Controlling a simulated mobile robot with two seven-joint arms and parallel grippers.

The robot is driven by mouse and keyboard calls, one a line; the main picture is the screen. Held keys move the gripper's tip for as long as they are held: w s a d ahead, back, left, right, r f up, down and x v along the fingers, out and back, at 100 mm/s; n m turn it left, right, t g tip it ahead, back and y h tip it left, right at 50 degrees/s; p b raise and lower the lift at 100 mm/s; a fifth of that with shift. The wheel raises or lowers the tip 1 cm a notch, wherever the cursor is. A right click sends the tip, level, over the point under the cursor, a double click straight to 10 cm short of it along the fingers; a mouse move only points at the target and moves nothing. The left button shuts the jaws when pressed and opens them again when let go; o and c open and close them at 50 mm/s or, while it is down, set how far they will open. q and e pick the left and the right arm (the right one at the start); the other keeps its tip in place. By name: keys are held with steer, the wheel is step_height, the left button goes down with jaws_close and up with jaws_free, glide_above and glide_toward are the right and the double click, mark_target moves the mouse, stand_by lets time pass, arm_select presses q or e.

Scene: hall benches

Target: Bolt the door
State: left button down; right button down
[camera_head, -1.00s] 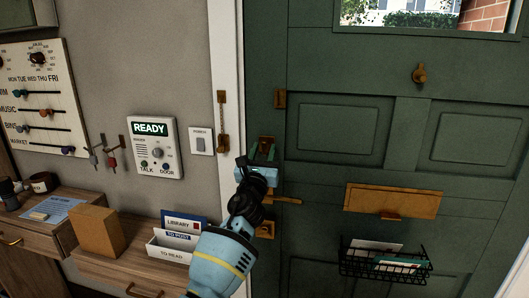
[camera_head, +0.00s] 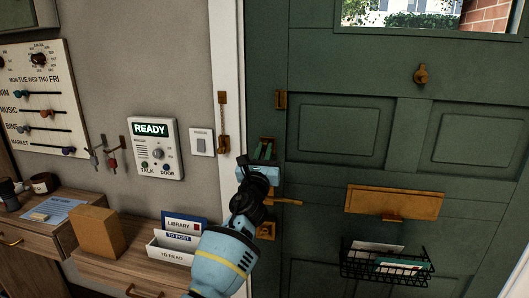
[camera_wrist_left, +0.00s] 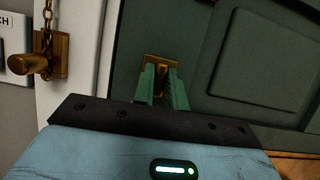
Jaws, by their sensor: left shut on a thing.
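The green door (camera_head: 345,170) stands in its white frame and looks closed. My left gripper (camera_head: 264,148) is at the door's left edge, above the brass lever handle (camera_head: 287,201). In the left wrist view its green fingers (camera_wrist_left: 162,92) reach to a small brass plate (camera_wrist_left: 161,60) with a turn piece on the door. The fingers are shut on this turn piece, which stands between them and is partly hidden. In the head view the fingers cover most of the plate. Another brass fitting (camera_head: 267,230) sits below the handle, partly behind my arm. My right gripper is not in view.
A brass door chain (camera_head: 222,125) hangs on the frame to the left. An intercom panel (camera_head: 155,148) reading READY and a white switch (camera_head: 202,142) are on the wall. A letter rack (camera_head: 172,247) stands below. A wire basket (camera_head: 386,266) hangs on the door.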

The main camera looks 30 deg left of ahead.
arm_select(q)
steer(key=n+g+y, duration=0.1)
steer(key=n, duration=0.2)
steer(key=n+g+y+b, duration=0.1)
steer(key=n, duration=0.2)
steer(key=n+y, duration=0.2)
steer(key=n, duration=0.1)
steer(key=shift+d+n+g+b, duration=0.1)
steer(key=shift+n+g+b, duration=0.25)
steer(key=shift+n+g, duration=0.05)
steer(key=n+g+y, duration=0.1)
steer(key=n, duration=0.2)
steer(key=n+g, duration=0.1)
steer(key=n, duration=0.1)
steer(key=n+g+p, duration=0.1)
steer(key=n, duration=0.2)
steer(key=shift+r+n, duration=0.2)
steer(key=shift+n, duration=0.1)
steer(key=shift+n+g+p, duration=0.35)
steer(key=shift+n+g, duration=0.25)
steer(key=shift+n, duration=0.5)
steer(key=shift+n+g, duration=0.3)
steer(key=shift+n, duration=0.4)
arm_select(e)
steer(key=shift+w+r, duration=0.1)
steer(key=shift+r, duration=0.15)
arm_select(q)
steer(key=shift+f+p, duration=0.15)
steer(key=shift+p, duration=0.15)
